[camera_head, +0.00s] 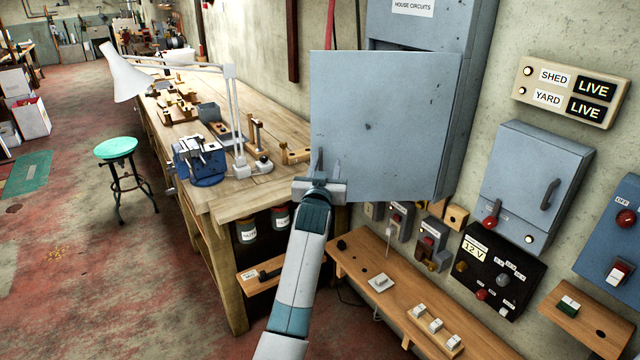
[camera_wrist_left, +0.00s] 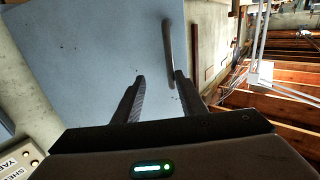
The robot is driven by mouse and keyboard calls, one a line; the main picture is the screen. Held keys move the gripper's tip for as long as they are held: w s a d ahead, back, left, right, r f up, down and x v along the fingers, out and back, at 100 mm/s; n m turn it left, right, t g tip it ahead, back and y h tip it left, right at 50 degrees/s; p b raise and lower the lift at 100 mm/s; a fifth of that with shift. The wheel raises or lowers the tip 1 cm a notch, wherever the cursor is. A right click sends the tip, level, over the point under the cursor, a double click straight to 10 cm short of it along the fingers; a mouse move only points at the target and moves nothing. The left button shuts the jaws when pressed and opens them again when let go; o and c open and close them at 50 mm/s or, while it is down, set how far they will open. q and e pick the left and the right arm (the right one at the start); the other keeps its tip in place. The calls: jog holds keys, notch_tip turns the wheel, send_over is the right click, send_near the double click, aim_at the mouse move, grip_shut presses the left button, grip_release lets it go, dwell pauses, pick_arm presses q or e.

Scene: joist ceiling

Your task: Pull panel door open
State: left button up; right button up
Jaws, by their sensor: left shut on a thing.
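The grey-blue panel door (camera_head: 385,120) belongs to the wall cabinet labelled "HOUSE CIRCUITS" (camera_head: 415,25). It stands swung out from the cabinet, with its right side nearest the cabinet and a dark gap showing above its top edge. Its bar handle (camera_head: 318,160) is at the lower left of the door. My left gripper (camera_head: 320,182) is shut on the lower part of this handle. In the left wrist view the door (camera_wrist_left: 90,60) fills the left and middle, and the handle (camera_wrist_left: 168,45) rises beside the right finger. The cabinet's inside is mostly hidden. My right gripper is out of view.
A wooden workbench (camera_head: 255,205) with a white lamp (camera_head: 125,75) and a blue vise (camera_head: 200,160) stands left of the door. Below are a wooden shelf (camera_head: 400,300) and switch boxes. A smaller grey box (camera_head: 530,180) hangs at right. A green stool (camera_head: 116,148) stands on the floor.

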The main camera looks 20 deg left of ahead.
pick_arm(q)
jog(key=b+v, duration=0.5)
jog(key=v, duration=1.2)
jog(key=shift+s+d, duration=0.1)
